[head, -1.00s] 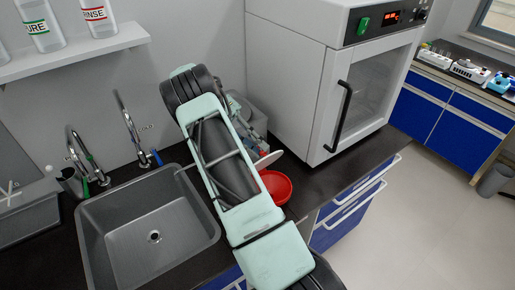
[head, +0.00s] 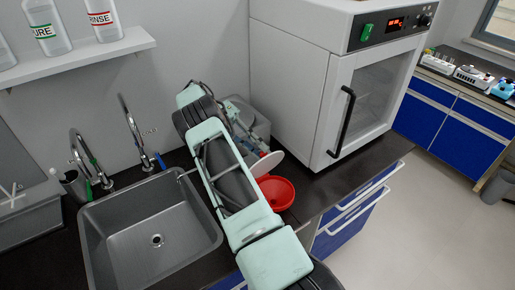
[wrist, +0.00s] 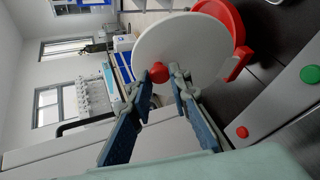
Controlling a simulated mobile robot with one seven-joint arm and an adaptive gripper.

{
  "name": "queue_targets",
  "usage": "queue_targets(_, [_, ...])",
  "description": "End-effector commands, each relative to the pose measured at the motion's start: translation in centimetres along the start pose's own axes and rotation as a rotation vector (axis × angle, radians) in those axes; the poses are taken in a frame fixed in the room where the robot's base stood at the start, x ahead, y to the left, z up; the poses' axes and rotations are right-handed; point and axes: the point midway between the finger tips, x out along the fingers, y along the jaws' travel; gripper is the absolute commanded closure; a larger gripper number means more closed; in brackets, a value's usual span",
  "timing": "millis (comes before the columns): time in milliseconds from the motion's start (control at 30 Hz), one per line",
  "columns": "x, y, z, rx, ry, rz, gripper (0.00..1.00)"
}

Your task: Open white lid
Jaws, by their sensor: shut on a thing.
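The white lid (wrist: 190,42) is a round disc with a red knob (wrist: 158,72). My gripper (wrist: 161,82) is shut on this knob in the wrist view. In the head view the lid (head: 269,163) stands tilted steeply above the left side of the red bowl-like vessel (head: 283,188), whose opening shows. The red vessel (wrist: 238,62) is partly hidden behind the lid in the wrist view. I cannot tell whether the lid's lower edge touches it.
A grey box (head: 258,119) stands behind my arm against the wall. A grey panel with a red button (wrist: 242,132) and a green button (wrist: 310,75) is close in the wrist view. A white oven (head: 305,90) stands right; a sink (head: 115,255) lies left.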

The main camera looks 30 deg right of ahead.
Motion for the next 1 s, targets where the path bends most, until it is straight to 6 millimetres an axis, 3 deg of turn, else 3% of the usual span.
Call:
queue_targets(33, [0.0, 0.0, -0.01, 0.0, 0.001, -0.001, 1.0])
queue_targets(67, [0.0, 0.0, -0.01, 0.0, 0.001, -0.001, 0.81])
queue_targets(233, [0.0, 0.0, -0.01, 0.001, 0.001, -0.001, 0.65])
queue_targets(1000, [0.62, 0.39, 0.51, 0.024, 0.025, -0.062, 0.65])
